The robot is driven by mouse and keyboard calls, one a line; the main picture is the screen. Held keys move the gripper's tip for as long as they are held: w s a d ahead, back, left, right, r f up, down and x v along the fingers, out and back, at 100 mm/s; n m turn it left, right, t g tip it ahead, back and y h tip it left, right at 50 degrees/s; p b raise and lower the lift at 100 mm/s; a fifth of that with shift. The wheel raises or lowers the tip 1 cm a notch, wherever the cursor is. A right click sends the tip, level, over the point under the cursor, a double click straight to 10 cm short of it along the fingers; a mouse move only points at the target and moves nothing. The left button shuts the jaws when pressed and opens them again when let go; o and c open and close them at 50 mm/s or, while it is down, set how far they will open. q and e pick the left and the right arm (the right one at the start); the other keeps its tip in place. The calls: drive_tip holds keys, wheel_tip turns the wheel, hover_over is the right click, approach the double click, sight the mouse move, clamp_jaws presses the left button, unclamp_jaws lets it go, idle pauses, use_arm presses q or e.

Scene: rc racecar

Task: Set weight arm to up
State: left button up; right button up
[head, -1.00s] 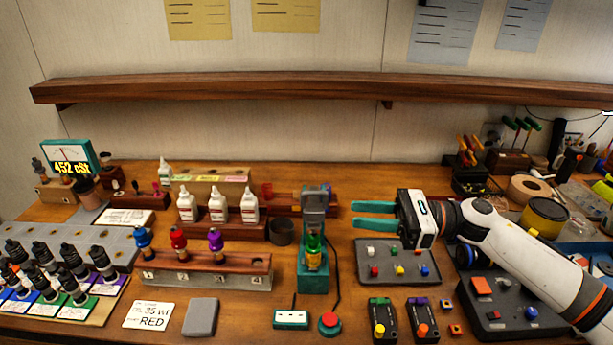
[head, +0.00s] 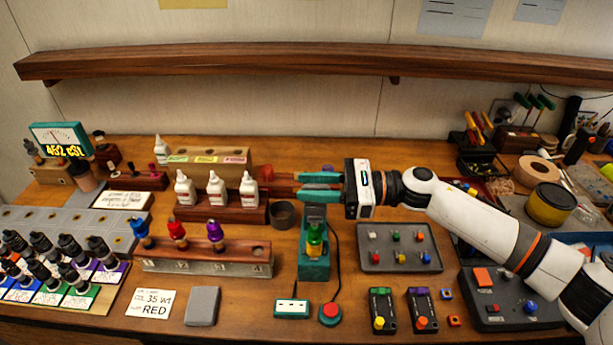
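A teal stand (head: 313,265) at the middle of the bench holds a small green bottle with a yellow label (head: 314,240). A grey block (head: 313,213) sits at its top; I take this to be the weight arm part, but its upper end is hidden behind my fingers. My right gripper (head: 306,184) reaches in from the right with its two teal fingers at the top of the stand. A gap with reddish brown behind it shows between the fingers, so it is open. Whether the fingers touch the stand cannot be told. My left gripper is not in view.
A grey button tray (head: 372,262) lies right of the stand, with a red button (head: 330,313) in front. White bottles (head: 217,190) on a wooden rack and a numbered holder (head: 205,264) with coloured-top pieces stand left. A wooden shelf (head: 300,67) spans the wall above.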

drive_tip(key=shift+a, duration=0.7)
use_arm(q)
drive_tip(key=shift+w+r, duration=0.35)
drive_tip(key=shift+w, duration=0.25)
use_arm(e)
drive_tip(key=shift+c, duration=1)
clamp_jaws()
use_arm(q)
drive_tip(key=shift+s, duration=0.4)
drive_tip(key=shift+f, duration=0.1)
use_arm(e)
drive_tip(key=shift+r, duration=0.1)
